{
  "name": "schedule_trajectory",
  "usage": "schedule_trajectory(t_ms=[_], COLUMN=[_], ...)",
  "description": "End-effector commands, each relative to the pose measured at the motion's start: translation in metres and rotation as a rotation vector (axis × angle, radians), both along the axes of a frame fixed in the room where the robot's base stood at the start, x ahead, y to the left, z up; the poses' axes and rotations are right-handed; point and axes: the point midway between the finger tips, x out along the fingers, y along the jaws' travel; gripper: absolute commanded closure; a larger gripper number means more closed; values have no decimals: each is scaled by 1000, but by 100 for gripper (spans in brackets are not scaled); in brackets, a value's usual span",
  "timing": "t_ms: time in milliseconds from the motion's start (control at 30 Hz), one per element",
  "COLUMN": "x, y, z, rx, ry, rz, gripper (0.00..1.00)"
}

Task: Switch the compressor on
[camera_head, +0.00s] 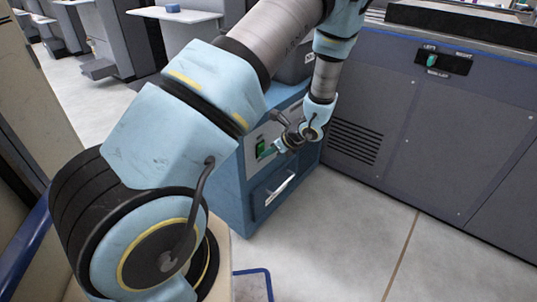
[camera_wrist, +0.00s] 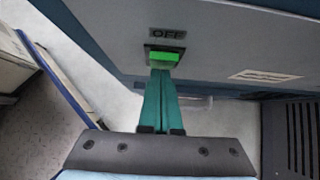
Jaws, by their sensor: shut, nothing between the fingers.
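The compressor looks to be the blue cabinet (camera_head: 232,195) with a grey front panel, beside my arm in the head view. My gripper (camera_head: 272,151) is in front of the panel at the switch. In the wrist view its teal fingers (camera_wrist: 161,74) are together and empty, with the tips at the switch's lower edge. I cannot tell whether they touch it.
A white handle (camera_head: 281,188) is on the cabinet's lower front. A large grey machine (camera_head: 450,130) with a green selector (camera_head: 431,60) and vents stands to the right. The floor (camera_head: 340,235) in front is clear. A blue rail (camera_head: 25,245) is at the lower left.

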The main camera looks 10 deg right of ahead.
Motion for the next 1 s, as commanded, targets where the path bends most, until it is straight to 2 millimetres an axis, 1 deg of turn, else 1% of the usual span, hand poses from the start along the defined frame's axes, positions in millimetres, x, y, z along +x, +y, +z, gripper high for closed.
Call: schedule_trajectory(t_ms=[167, 467, 833, 1000], x=[0, 1, 1, -3], y=[0, 1, 1, -7], z=[4, 17, 18, 21], rx=[1, 1, 2, 1], ry=[-1, -1, -2, -1], rz=[0, 1, 1, 1], gripper=[100, 100, 100, 100])
